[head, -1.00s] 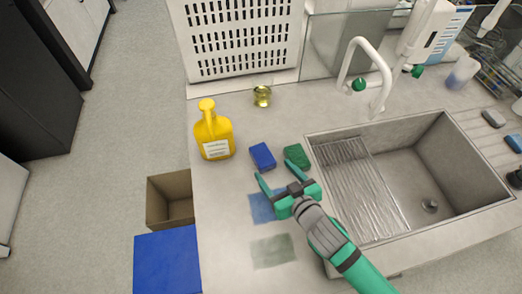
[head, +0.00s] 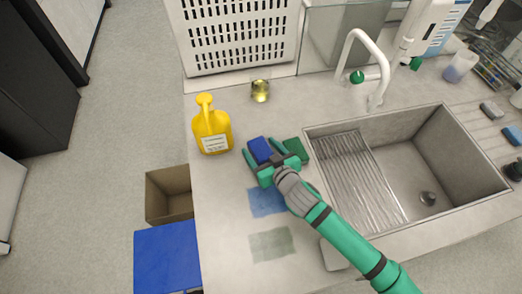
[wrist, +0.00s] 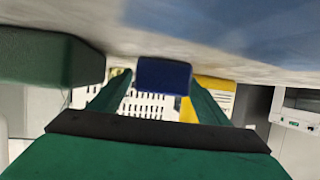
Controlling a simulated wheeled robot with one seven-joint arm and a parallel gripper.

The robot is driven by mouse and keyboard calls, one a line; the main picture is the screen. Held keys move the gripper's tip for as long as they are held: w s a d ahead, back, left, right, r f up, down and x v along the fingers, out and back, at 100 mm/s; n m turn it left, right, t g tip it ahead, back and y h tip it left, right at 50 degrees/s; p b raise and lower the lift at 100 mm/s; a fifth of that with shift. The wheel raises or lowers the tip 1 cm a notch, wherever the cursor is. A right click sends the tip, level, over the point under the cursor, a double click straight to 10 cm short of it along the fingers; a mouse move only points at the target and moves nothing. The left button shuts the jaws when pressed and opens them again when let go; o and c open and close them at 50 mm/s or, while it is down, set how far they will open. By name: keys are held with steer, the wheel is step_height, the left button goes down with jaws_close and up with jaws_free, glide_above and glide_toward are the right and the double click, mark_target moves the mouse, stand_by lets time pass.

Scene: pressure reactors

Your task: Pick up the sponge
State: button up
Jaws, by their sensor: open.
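A blue sponge (head: 259,149) lies on the counter, and a green sponge (head: 296,149) lies just to its right. My gripper (head: 262,160) is open at the blue sponge, with a finger on either side of it in the head view. In the wrist view the blue sponge (wrist: 164,76) shows between the two fingertips, and the green sponge (wrist: 50,58) sits outside the left finger. I cannot tell whether the fingers touch the blue sponge.
A yellow bottle (head: 212,128) stands to the left, and a small glass (head: 260,91) stands behind. A blue patch (head: 267,201) and a grey-green patch (head: 271,244) are on the counter in front. The sink (head: 415,170) is on the right, with a white tap (head: 368,65).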

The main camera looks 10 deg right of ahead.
steer(key=c, duration=1.1)
steer(key=shift+r, duration=0.1)
